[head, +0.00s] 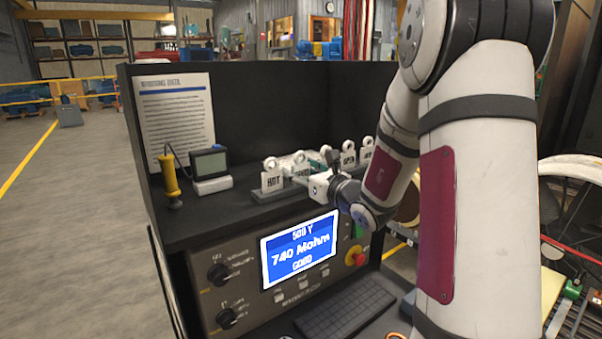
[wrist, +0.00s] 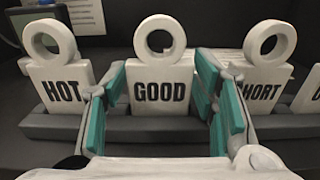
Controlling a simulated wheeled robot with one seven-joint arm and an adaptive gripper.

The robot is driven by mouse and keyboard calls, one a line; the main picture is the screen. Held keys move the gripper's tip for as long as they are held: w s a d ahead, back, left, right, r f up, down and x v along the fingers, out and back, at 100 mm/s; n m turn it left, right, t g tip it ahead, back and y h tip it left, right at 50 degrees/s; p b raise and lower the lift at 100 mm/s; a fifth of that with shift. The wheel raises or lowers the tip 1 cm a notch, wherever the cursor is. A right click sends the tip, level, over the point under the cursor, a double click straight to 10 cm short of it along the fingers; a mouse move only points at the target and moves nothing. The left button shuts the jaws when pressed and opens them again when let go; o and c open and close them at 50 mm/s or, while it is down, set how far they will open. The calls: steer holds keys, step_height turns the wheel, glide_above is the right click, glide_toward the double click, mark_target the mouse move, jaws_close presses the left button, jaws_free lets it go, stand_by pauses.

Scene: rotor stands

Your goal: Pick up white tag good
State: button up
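The white GOOD tag (wrist: 160,92) stands upright in a grey rack (wrist: 150,128), its ring on top, in the middle of the wrist view. My gripper (wrist: 161,72) is open, with one teal-padded finger on each side of the tag. Narrow gaps seem to show between the pads and the tag, but whether either pad touches is hard to tell. In the head view the GOOD tag (head: 301,173) is partly hidden behind my gripper.
The HOT tag (wrist: 62,90) stands left of the GOOD tag and the SHORT tag (wrist: 262,90) right, close outside my fingers. An OPEN tag (head: 348,158) stands further right. A small meter (head: 209,164) sits left of the rack. The console screen (head: 300,248) reads 740 Mohm GOOD.

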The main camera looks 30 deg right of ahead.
steer(key=c, duration=0.5)
steer(key=shift+r, duration=0.1)
steer(key=shift+r, duration=0.4)
steer(key=r, duration=0.2)
steer(key=shift+s+d+r+b, duration=0.1)
steer(key=shift+s+r+b, duration=0.25)
steer(key=shift+s, duration=0.05)
steer(key=s+r, duration=0.1)
steer(key=s, duration=1.4)
steer(key=shift+d+r, duration=0.15)
steer(key=shift+d, duration=0.3)
steer(key=shift+s, duration=0.1)
